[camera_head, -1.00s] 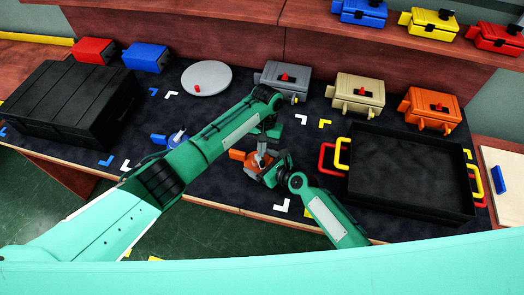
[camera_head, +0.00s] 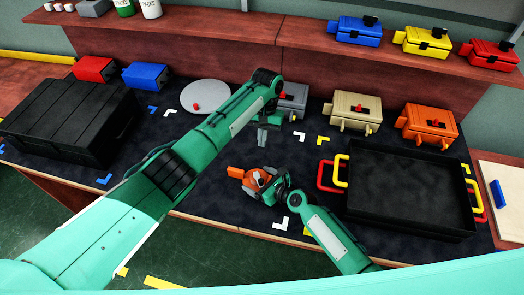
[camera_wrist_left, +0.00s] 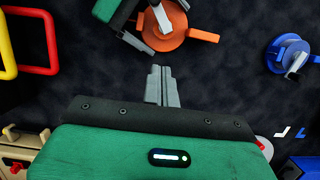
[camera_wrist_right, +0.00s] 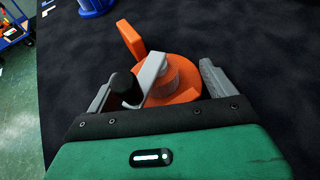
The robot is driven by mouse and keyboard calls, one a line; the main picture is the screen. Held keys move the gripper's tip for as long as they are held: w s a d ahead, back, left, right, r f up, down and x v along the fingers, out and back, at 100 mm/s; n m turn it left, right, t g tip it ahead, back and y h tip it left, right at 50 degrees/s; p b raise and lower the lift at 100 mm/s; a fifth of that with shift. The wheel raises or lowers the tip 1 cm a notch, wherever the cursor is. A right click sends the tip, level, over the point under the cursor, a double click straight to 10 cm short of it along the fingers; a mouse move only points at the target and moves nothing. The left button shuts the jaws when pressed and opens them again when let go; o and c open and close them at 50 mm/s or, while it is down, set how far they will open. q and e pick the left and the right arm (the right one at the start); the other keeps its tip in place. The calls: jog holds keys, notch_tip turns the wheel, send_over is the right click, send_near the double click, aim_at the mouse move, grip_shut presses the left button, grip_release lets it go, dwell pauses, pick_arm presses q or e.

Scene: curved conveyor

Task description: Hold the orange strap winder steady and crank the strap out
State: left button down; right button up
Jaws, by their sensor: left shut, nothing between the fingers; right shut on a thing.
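The orange strap winder (camera_head: 257,181) sits on the dark table mat, with an orange tab to its left. It shows in the left wrist view (camera_wrist_left: 168,42) and right wrist view (camera_wrist_right: 178,78), with a grey crank (camera_wrist_right: 150,75) and black knob (camera_wrist_right: 124,84) on top. My right gripper (camera_wrist_right: 155,85) is shut on the winder, with a finger on each side. My left gripper (camera_head: 262,146) is shut and empty, beyond the winder and apart from it. In the left wrist view its fingertips (camera_wrist_left: 160,70) are together over bare mat. No pulled-out strap can be made out.
A blue winder (camera_wrist_left: 288,55) stands on the mat, hidden in the head view. A black tray (camera_head: 410,225) with red and yellow handles is at right, a black case (camera_head: 70,115) at left. Grey, beige and orange boxes (camera_head: 430,122) line the back. Mat between grippers and tray is bare.

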pick_arm(q)
jog(key=shift+w+r, duration=0.15)
jog(key=shift+r, duration=0.35)
jog(key=c, duration=1.9)
grip_release()
jog(key=shift+r, duration=0.25)
jog(key=shift+c, duration=0.2)
jog(key=o, duration=0.4)
jog(key=shift+r, duration=0.1)
jog(key=shift+o, duration=1)
jog(key=shift+n, duration=0.4)
jog(key=n+h, duration=0.4)
jog(key=n, duration=0.8)
send_near(260, 180)
jog(key=x, duration=0.9)
jog(key=shift+d, duration=0.1)
jog(key=shift+c, duration=0.5)
jog(key=shift+g, duration=0.3)
grip_shut()
